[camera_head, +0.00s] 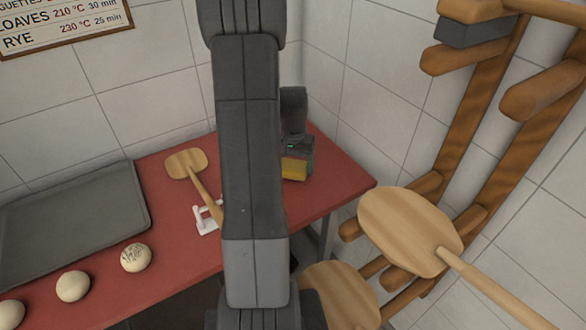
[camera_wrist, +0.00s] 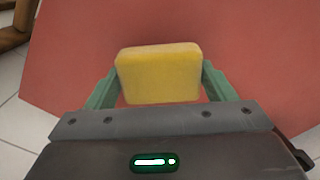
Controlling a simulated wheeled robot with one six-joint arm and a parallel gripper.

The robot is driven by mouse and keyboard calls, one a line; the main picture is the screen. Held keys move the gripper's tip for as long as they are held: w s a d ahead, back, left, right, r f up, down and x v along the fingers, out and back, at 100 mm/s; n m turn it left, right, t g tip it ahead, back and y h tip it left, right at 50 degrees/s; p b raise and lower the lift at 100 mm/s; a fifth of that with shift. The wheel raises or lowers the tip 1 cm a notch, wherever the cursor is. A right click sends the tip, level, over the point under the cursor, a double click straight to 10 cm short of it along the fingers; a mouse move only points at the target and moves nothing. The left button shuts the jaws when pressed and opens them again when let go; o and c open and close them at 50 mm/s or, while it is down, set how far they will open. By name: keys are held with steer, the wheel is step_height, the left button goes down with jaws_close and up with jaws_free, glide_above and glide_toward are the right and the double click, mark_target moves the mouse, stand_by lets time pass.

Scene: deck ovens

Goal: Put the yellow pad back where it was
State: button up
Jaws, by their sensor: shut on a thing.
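The yellow pad (camera_wrist: 158,73) is a small block with rounded edges. In the wrist view it sits between the two green fingers of my gripper (camera_wrist: 158,88), which are shut on its sides. In the head view the yellow pad (camera_head: 295,169) shows at the lower end of my gripper (camera_head: 296,172), over the right part of the red table (camera_head: 335,185). My arm hides part of the table beside it. I cannot tell whether the pad touches the table top.
A wooden paddle (camera_head: 187,164) rests on a white holder (camera_head: 207,217) left of my arm. A dark tray (camera_head: 70,220) and several pale dough balls (camera_head: 73,286) are on the left. A wooden rack (camera_head: 480,120) with peels (camera_head: 410,232) stands at the right, near the table's corner.

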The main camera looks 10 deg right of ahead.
mark_target(293, 165)
step_height(293, 165, down, 2)
steer(key=shift+f, duration=0.1)
steer(key=o, duration=0.9)
steer(key=shift+r, duration=0.2)
step_height(293, 165, up, 12)
steer(key=shift+f, duration=0.1)
